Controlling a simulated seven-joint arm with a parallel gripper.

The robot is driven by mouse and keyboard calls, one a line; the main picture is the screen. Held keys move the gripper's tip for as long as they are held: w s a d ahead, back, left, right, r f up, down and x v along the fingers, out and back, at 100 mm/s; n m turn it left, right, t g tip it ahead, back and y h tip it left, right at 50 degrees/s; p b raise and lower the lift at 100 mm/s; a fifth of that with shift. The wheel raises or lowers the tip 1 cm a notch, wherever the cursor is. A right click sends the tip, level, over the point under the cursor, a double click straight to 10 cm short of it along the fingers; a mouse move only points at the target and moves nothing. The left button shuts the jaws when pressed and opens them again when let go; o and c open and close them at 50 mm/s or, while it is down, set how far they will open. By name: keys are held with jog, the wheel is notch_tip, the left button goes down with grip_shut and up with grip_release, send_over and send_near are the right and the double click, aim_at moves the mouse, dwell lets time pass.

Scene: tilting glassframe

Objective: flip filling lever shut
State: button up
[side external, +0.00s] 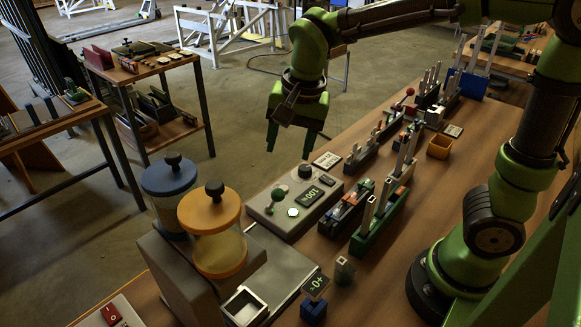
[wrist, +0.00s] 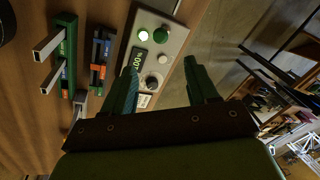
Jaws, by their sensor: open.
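My gripper (side external: 289,146) is open and empty, pointing down in the air behind a grey control box (side external: 262,207). The wrist view shows its two green fingers (wrist: 160,68) apart, with the box (wrist: 181,40) beyond them. The box carries a green knob (side external: 279,193), a black knob (side external: 305,171), a pale round button (side external: 293,212) and a lit display (side external: 309,196). Two clear jars stand at the left, one with a yellow lid (side external: 209,210), one with a blue lid (side external: 169,177). I cannot clearly tell which part is the filling lever or how it stands.
A green holder (side external: 376,226) with upright metal bars stands right of the box. A red switch (side external: 111,314) is at the lower left.

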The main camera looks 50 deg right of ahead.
jog(key=shift+v, duration=1.6)
jog(key=s+d+n+t+y, duration=0.1)
jog(key=s+d+n+t, duration=0.3)
jog(key=s+n, duration=0.3)
jog(key=s, duration=0.3)
jog(key=shift+d+f+t+y, duration=0.3)
jog(key=shift+d+t+y, duration=0.1)
